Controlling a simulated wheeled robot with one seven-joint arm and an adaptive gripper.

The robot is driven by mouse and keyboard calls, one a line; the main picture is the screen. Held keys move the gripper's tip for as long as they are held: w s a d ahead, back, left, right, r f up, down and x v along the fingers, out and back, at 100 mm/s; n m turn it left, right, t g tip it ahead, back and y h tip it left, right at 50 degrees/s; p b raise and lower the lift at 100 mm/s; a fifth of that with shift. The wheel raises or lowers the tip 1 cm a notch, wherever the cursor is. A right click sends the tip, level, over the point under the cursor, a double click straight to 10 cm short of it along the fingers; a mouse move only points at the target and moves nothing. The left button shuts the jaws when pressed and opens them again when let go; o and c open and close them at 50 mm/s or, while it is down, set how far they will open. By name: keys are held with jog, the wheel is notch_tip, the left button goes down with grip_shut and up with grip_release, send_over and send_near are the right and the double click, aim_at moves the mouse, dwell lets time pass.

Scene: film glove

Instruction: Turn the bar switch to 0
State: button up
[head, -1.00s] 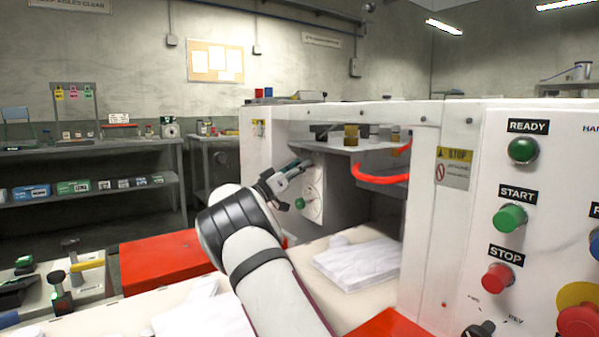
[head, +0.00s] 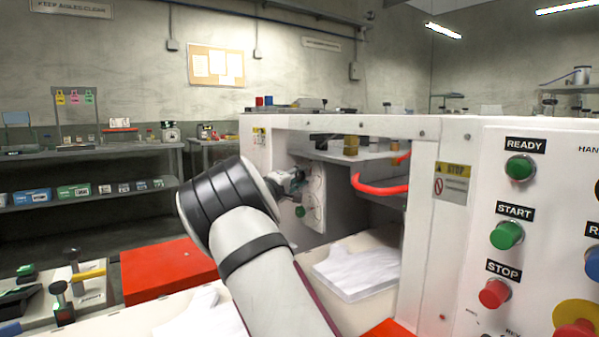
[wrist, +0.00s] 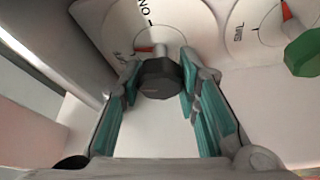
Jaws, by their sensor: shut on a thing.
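The dark switch knob (wrist: 158,78) sits on a round white dial with the letters ON, a black tick and a red mark, in the wrist view. My gripper (wrist: 160,82) has its green-lined fingers on both sides of this knob and is shut on it. In the head view my gripper (head: 292,182) is at the white panel inside the machine opening, partly hidden by my wrist. The exact angle of the knob's bar is hard to tell. A green knob (wrist: 305,52) on a second dial is to the right in the wrist view; it also shows in the head view (head: 300,211).
A red curved bar (head: 378,187) is right of the panel inside the opening. White folded cloth (head: 352,268) lies on the bed below. The machine front with green, red and yellow buttons (head: 507,235) stands at right. A red box (head: 168,268) is at left.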

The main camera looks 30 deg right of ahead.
jog(key=shift+n+y+p, duration=0.6)
jog(key=shift+n+p, duration=0.9)
jog(key=shift+n, duration=0.1)
jog(key=shift+a+f, duration=0.1)
jog(key=o, duration=1.2)
jog(key=v, duration=1.2)
jog(key=shift+w, duration=0.15)
